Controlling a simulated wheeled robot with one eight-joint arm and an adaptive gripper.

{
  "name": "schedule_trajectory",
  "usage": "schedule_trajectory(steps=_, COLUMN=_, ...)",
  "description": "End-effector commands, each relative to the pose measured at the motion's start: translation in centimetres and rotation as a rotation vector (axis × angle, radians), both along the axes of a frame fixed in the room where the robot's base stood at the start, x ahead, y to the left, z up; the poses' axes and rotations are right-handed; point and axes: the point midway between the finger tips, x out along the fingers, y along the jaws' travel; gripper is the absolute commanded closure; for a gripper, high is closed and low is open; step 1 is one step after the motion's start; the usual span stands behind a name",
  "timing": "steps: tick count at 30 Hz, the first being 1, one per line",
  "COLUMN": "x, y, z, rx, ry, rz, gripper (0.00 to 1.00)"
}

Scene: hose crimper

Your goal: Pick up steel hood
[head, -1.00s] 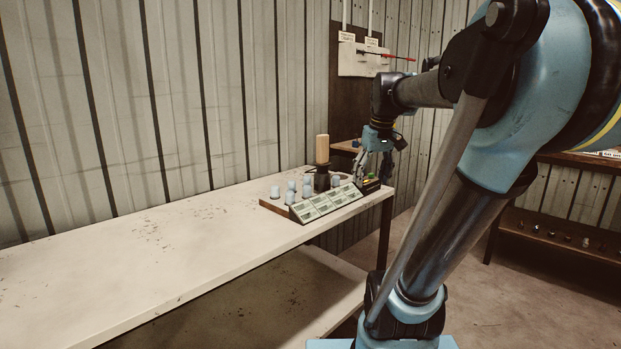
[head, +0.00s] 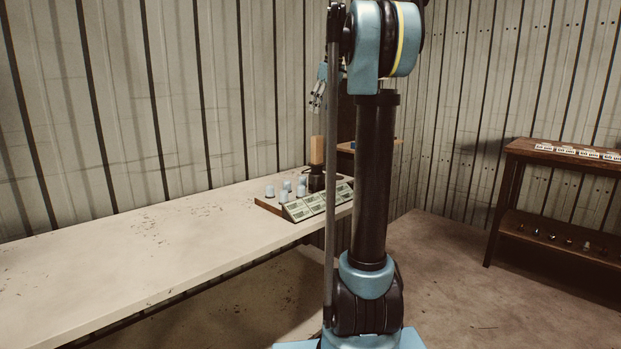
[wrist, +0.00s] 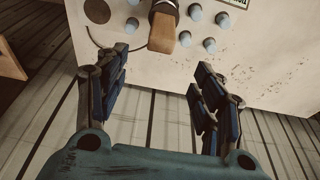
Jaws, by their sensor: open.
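My gripper (head: 319,92) is raised well above the far end of the bench, partly beside my arm column in the head view. In the wrist view my gripper (wrist: 160,85) has its blue-padded fingers spread wide with nothing between them. No part in view can be told for certain as the steel hood. Several small pale blue-grey cylinders (head: 283,197) stand on a board at the bench's far end. They also show in the wrist view (wrist: 194,12), beyond the fingertips. Small dark and shiny parts (head: 568,242) sit on a lower shelf at the right, too small to identify.
The bench (head: 130,235) is bare along its near length. A sloped panel with pale labels (head: 305,207) stands by the cylinders, and a wooden block or handle (head: 317,150) rises behind. A wooden shelf unit (head: 520,150) stands at right, with open floor (head: 450,275) before it.

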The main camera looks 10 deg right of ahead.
Motion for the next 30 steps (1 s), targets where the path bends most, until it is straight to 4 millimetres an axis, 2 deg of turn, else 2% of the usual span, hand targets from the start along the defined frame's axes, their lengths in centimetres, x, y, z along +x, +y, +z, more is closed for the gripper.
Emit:
schedule_trajectory(steps=5, x=0.5, y=0.1, z=-1.7, rx=0.000, ry=-0.001, rz=0.001, gripper=0.38)
schedule_trajectory(steps=21, x=2.4, y=1.4, z=-10.4, rx=0.001, ry=-0.001, rz=-0.001, gripper=0.38)
schedule_trajectory(steps=30, x=2.7, y=1.7, z=-12.3, rx=0.000, ry=-0.001, rz=-0.002, gripper=0.38)
